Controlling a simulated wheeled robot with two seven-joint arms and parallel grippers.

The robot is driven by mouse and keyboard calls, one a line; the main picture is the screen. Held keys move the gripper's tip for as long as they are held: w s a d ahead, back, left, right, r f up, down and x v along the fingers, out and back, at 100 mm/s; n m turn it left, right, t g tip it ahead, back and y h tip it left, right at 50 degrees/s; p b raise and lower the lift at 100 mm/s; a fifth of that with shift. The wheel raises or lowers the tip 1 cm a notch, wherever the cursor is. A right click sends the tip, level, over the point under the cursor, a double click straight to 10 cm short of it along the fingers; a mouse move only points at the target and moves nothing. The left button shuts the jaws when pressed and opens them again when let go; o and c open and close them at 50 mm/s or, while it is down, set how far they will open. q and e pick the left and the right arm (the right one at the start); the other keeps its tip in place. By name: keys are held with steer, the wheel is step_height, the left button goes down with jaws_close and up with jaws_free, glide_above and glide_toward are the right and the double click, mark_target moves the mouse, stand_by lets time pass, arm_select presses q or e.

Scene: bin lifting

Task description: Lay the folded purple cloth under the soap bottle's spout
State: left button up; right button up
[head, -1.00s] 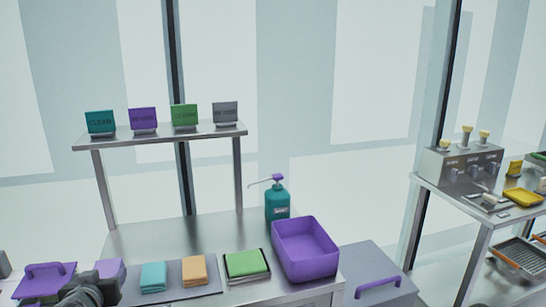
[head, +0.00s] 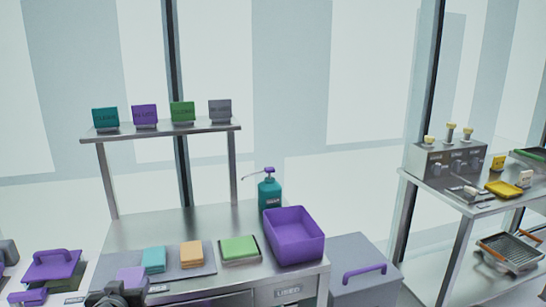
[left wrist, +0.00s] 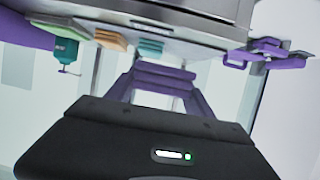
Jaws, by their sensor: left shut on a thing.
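The folded purple cloth (head: 131,273) is at the front edge of the steel counter, left of the folded teal cloth (head: 154,260). My left gripper (head: 125,287) is shut on it; the jaws' grip is partly hidden by the dark gripper body. The left wrist view shows purple (left wrist: 160,78) between the fingers. The bottle also shows in the left wrist view (left wrist: 66,50). My right gripper is not in view.
An orange cloth (head: 191,254) lies beside the teal one on a grey mat; a green cloth (head: 239,248) lies in a tray. A purple bin (head: 294,240) stands in front of the bottle. A shelf (head: 160,130) with signs stands behind. The counter (head: 200,222) behind the cloths is clear.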

arm_select(q)
steer(key=d+f+m+h, duration=0.1)
steer(key=d+f+h, duration=0.1)
steer(key=d, duration=0.6)
steer(key=d+f+m+h, duration=0.2)
steer(key=d+f, duration=0.1)
steer(key=d, duration=0.6)
steer(key=shift+w+d+f+t, duration=0.15)
steer(key=shift+w+d+t, duration=0.05)
steer(key=shift+t, duration=0.1)
steer(key=shift+w, duration=0.1)
